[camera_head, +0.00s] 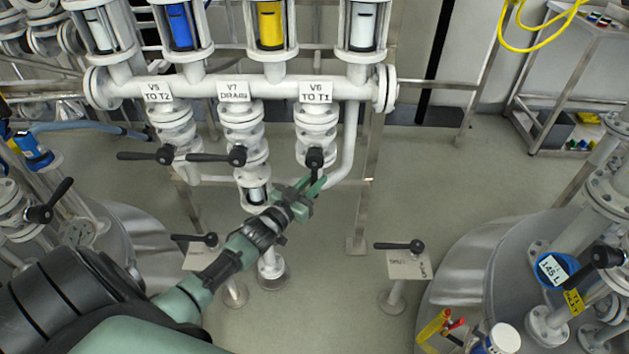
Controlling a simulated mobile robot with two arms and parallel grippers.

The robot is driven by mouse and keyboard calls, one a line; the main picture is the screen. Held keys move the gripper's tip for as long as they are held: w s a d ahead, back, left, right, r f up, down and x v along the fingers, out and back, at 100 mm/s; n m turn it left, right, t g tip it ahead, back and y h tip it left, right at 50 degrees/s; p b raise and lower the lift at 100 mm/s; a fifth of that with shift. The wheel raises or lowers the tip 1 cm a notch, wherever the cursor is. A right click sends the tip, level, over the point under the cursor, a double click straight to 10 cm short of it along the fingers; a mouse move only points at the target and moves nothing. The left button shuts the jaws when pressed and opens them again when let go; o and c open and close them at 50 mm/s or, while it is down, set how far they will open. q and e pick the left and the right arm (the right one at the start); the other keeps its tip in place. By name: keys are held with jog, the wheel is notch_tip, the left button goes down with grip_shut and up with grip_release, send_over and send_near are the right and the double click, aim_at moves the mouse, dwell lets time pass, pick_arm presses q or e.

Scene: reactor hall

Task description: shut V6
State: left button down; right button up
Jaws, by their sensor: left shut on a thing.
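Valve V6 (316,128) is a white flanged valve under the sign "V6 TO T1", on the right branch below the horizontal white manifold. Its black handle (314,160) points down the picture toward me, roughly in line with the pipe. My left gripper (314,184) reaches in from the lower left and is shut on the V6 handle. Its green fingers hide the handle's end. My right gripper is not in view.
Valves V7 (243,125) and V5 (170,122) stand left of V6, their black handles pointing left. Two floor-stand handles (400,246) are below. A tank (500,255) stands at right, another vessel at left.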

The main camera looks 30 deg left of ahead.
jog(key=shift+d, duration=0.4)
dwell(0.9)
